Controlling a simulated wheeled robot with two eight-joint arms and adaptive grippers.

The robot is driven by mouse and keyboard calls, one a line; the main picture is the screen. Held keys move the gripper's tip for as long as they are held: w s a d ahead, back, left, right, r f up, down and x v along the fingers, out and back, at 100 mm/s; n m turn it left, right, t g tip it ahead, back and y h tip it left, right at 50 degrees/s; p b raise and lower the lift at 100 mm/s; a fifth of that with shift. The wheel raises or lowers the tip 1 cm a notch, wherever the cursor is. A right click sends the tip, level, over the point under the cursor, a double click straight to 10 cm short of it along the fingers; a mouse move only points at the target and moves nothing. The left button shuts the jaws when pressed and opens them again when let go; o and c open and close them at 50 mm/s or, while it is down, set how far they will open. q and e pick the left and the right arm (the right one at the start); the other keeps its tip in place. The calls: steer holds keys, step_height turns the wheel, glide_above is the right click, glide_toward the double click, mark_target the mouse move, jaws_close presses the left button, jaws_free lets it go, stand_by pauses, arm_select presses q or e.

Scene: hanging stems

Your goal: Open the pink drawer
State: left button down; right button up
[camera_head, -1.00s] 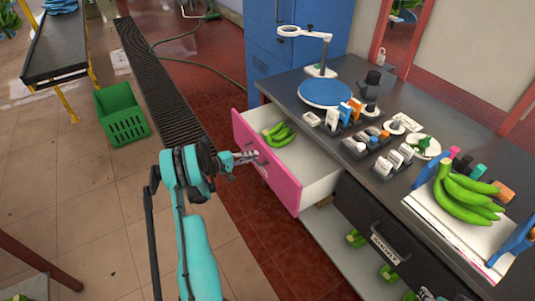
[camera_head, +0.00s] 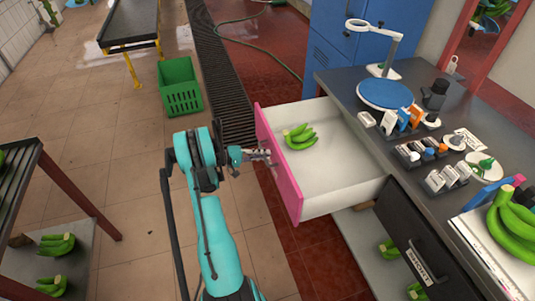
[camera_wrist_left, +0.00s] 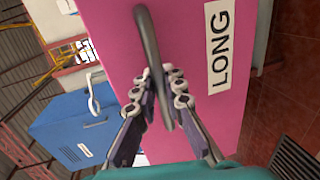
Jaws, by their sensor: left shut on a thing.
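The pink drawer (camera_head: 278,168) stands pulled well out of the dark workbench, its white inside showing with a bunch of green bananas (camera_head: 300,136) in it. My left gripper (camera_head: 268,156) is at the drawer's pink front. In the left wrist view, the pink front (camera_wrist_left: 187,50) bears a dark handle (camera_wrist_left: 150,50) and a white label reading LONG (camera_wrist_left: 217,45). My left gripper's fingers (camera_wrist_left: 163,95) are shut around the handle there. My right gripper is not in view.
The workbench top holds a blue disc (camera_head: 385,94), a ring lamp (camera_head: 372,28) and several small items. A black drawer (camera_head: 415,235) is shut beside the pink one. A green crate (camera_head: 180,88) stands on the floor, with open tiles in front.

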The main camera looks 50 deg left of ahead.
arm_select(q)
steer(key=c, duration=1.6)
jaws_free()
steer(key=v, duration=1.2)
steer(key=shift+f, duration=0.1)
steer(key=shift+a, duration=0.1)
